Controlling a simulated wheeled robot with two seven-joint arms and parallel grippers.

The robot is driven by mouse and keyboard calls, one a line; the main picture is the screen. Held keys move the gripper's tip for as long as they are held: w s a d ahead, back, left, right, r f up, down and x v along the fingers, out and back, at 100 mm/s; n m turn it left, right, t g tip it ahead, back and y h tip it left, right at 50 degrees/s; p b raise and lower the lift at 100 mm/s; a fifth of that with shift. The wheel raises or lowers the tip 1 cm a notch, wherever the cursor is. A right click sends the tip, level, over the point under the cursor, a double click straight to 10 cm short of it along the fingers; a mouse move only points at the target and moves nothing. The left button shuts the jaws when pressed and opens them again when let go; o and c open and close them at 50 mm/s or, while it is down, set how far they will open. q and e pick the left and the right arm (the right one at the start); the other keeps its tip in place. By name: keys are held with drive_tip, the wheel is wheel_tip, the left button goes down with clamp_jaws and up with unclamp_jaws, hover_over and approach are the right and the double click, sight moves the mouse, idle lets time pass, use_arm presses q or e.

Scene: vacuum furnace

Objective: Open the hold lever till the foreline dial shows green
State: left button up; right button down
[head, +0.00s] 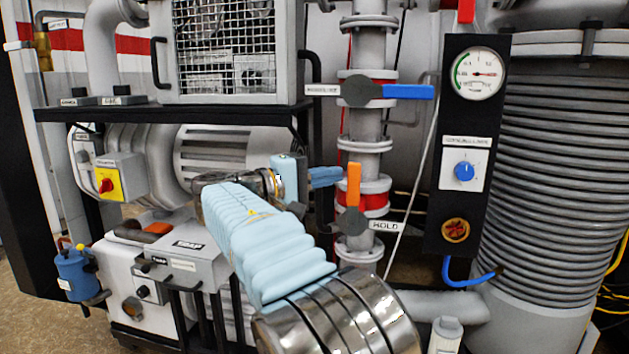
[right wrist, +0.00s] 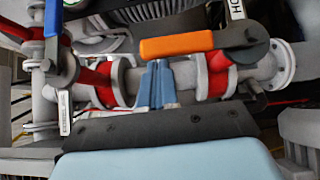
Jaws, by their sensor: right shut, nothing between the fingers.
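The hold lever has an orange handle (head: 354,185) standing upright above its grey hub, beside the HOLD label (head: 386,226). My right gripper (head: 340,175) is shut and empty, with its blue fingertips just left of the handle. In the right wrist view the orange handle (right wrist: 178,46) lies across the picture, and the shut fingertips (right wrist: 157,66) end close to its edge; I cannot tell whether they touch. The foreline dial (head: 480,74) has a green arc on its left; its red needle points right, off the green. My left gripper is not in view.
A blue lever (head: 408,91) lies horizontal on the pipe above. A panel (head: 433,200) with a blue knob (head: 464,171) stands to the right, next to a large ribbed cylinder (head: 550,170). A thin grey rod (head: 410,190) slants between the pipe and panel.

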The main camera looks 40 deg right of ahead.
drive_tip(key=shift+s+d+r+m+y, duration=0.15)
drive_tip(key=shift+s+d+m+y, duration=0.05)
drive_tip(key=shift+s+m+y, duration=0.1)
idle(0.4)
